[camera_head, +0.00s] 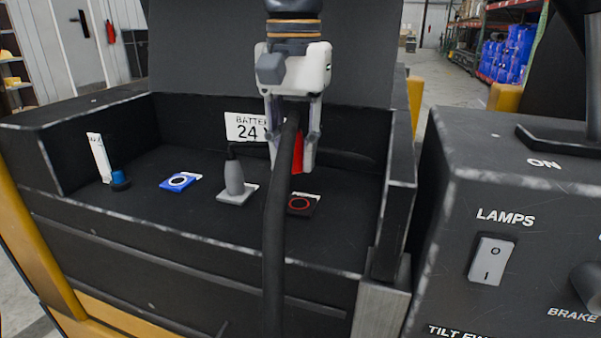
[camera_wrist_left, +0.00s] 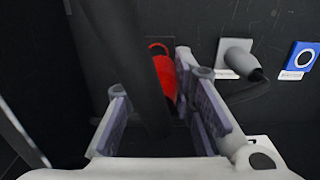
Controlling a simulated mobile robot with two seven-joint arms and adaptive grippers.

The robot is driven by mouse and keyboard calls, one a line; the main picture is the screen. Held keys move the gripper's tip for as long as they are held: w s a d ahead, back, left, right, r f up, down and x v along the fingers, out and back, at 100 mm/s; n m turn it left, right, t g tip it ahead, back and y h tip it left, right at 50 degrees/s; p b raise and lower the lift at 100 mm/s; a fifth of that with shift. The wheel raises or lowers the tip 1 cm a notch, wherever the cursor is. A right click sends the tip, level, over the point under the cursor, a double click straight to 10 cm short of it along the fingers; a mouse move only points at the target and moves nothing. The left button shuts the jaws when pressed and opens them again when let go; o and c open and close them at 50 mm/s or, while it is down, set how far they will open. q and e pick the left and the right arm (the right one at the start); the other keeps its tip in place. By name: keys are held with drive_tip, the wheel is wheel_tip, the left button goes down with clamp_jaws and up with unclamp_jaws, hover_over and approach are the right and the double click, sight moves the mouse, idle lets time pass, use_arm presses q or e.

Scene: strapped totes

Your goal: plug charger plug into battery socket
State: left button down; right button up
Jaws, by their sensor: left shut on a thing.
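The charger plug (camera_head: 298,158) is red with a thick black cable. My left gripper (camera_head: 292,160) points down and is shut on it, above the battery compartment floor. The plug also shows in the left wrist view (camera_wrist_left: 166,78) between the fingers, partly behind the black cable. A black plate with a red ring (camera_head: 300,204), likely the battery socket, lies on the compartment floor below the plug. The plug appears apart from it in the head view. In the left wrist view the red ring (camera_wrist_left: 158,46) shows beside the plug, partly hidden. My right gripper is not in view.
A grey plug (camera_head: 234,179) stands upright on a grey plate, left of the red ring. A control panel (camera_head: 500,220) stands at right.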

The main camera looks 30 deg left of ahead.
sight(299, 204)
use_arm(q)
drive_tip(key=shift+w+r, duration=0.3)
drive_tip(key=shift+w, duration=0.1)
drive_tip(key=shift+w+r, duration=0.1)
drive_tip(key=shift+r, duration=0.05)
drive_tip(key=shift+d, duration=0.1)
drive_tip(key=shift+f, duration=2.9)
drive_tip(key=shift+f, duration=0.6)
drive_tip(key=c, duration=1.3)
unclamp_jaws()
